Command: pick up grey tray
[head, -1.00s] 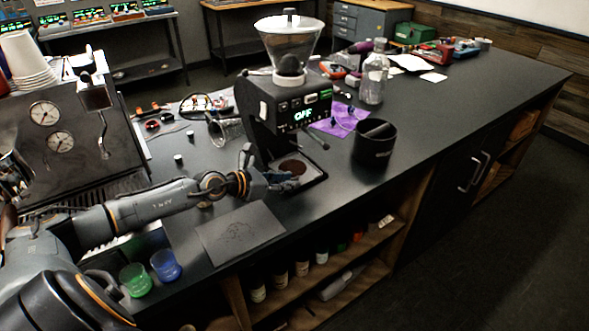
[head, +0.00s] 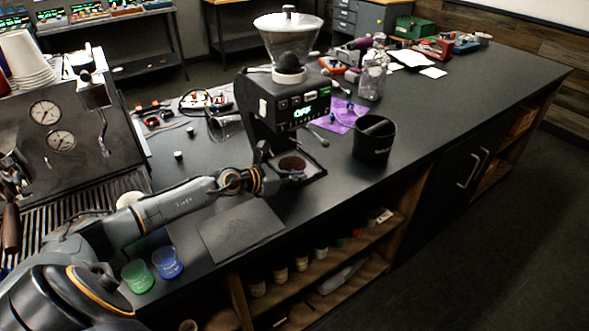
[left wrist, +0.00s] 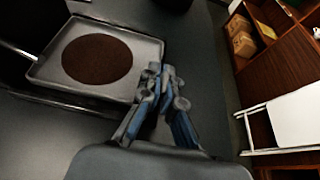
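The grey tray (head: 313,177) is a shallow square tray with a round patch of brown grounds, at the foot of the black coffee grinder (head: 285,108) on the counter. In the left wrist view the tray (left wrist: 60,87) fills the upper left. My left gripper (head: 299,177) is at the tray's front edge. In the left wrist view its fingers (left wrist: 162,75) are close together at the tray's right rim and appear shut on it; the exact contact is partly hidden. The tray sits level. My right gripper is not in view.
A black cup (head: 374,139) stands right of the grinder, with a purple cloth (head: 342,117) behind it. A dark flat mat (head: 241,231) lies in front. Green (head: 137,277) and blue (head: 167,264) cups stand near my arm. The counter's right part is largely clear.

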